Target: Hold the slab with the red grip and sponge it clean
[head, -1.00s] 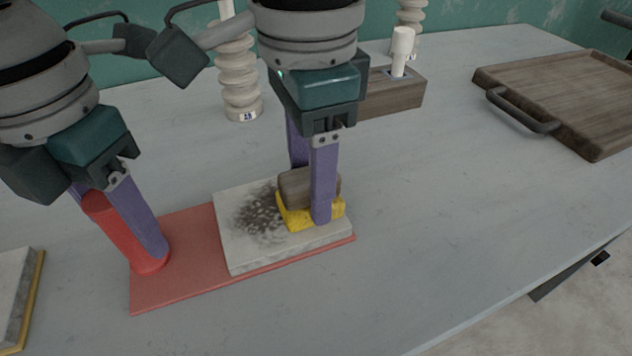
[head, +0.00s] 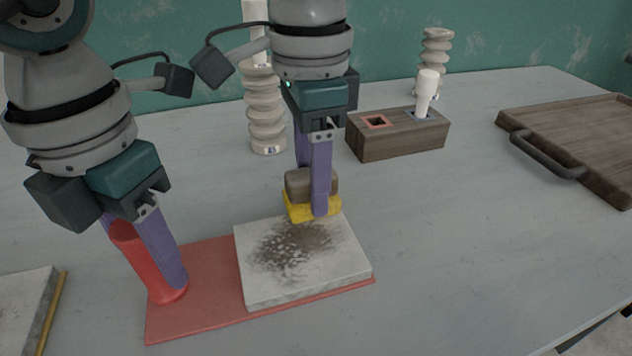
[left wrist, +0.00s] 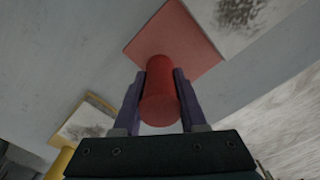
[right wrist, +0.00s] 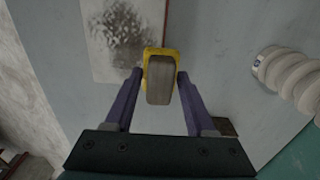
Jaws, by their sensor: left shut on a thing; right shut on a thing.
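The pale slab (head: 345,275) lies on a flat red plate (head: 195,300) and has a dark, speckled smudge across its middle. The red grip (head: 137,262) stands up at the plate's left end. My left gripper (head: 168,288) is shut around this grip, also seen in the left wrist view (left wrist: 160,105). My right gripper (head: 308,205) is shut on the sponge's grey-brown block handle (right wrist: 160,82). The sponge's yellow pad (head: 298,213) is at the slab's far edge; I cannot tell whether it touches the slab. In the right wrist view the smudged slab (right wrist: 98,60) lies beside the pad.
A wooden block (head: 400,145) behind has a red-rimmed empty hole and a white peg in the other. A ribbed pale column (head: 265,115) stands behind my right gripper. A wooden tray (head: 590,135) is at right, another slab (head: 22,305) at left.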

